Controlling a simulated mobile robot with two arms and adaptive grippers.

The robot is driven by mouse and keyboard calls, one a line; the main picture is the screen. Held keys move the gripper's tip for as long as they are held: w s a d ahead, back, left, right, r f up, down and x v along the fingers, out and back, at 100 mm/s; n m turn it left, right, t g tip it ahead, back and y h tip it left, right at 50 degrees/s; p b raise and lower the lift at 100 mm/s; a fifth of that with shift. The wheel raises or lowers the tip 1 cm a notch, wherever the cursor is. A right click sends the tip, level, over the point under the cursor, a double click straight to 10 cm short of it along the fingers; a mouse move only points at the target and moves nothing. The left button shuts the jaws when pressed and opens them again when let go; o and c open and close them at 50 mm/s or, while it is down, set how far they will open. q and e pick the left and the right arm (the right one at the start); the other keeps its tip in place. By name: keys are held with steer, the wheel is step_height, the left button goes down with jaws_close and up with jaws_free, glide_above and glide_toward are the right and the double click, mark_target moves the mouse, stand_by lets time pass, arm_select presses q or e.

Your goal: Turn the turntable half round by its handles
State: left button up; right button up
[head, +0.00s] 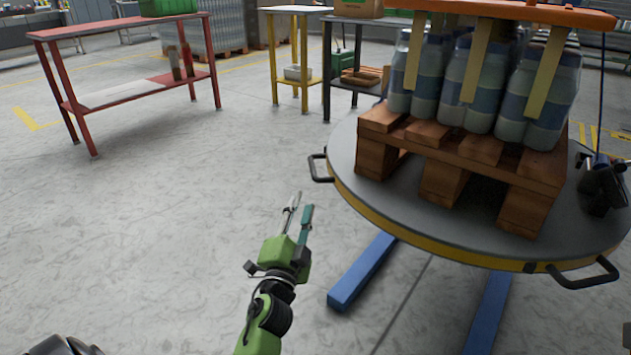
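The turntable (385,195) is a round grey disc with a yellow rim on blue legs (362,272), at the right of the head view. One black handle (319,169) sticks out from its left rim. Another black handle (588,277) sticks out from its near right rim. The disc bears a wooden pallet (470,160) with bottles in blue-banded wrap. My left gripper (303,201) is green with slim fingers, a gap between them. It is empty over the floor, nearer to me than the left handle and apart from it. My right gripper is not in view.
A dark tool (604,187) with a blue cable is at the disc's right edge. Bottles (484,85) stand under an orange top (490,10). A red table (125,28) stands back left, a yellow-legged table (296,11) behind. The floor left of the turntable is clear.

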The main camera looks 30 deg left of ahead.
mark_target(313, 165)
arm_select(q)
steer(key=b+x, duration=0.1)
steer(key=x, duration=1.2)
steer(key=shift+w+a+r+b, duration=0.1)
steer(key=shift+w+a+b, duration=0.05)
steer(key=shift+w+b, duration=0.2)
jaws_close()
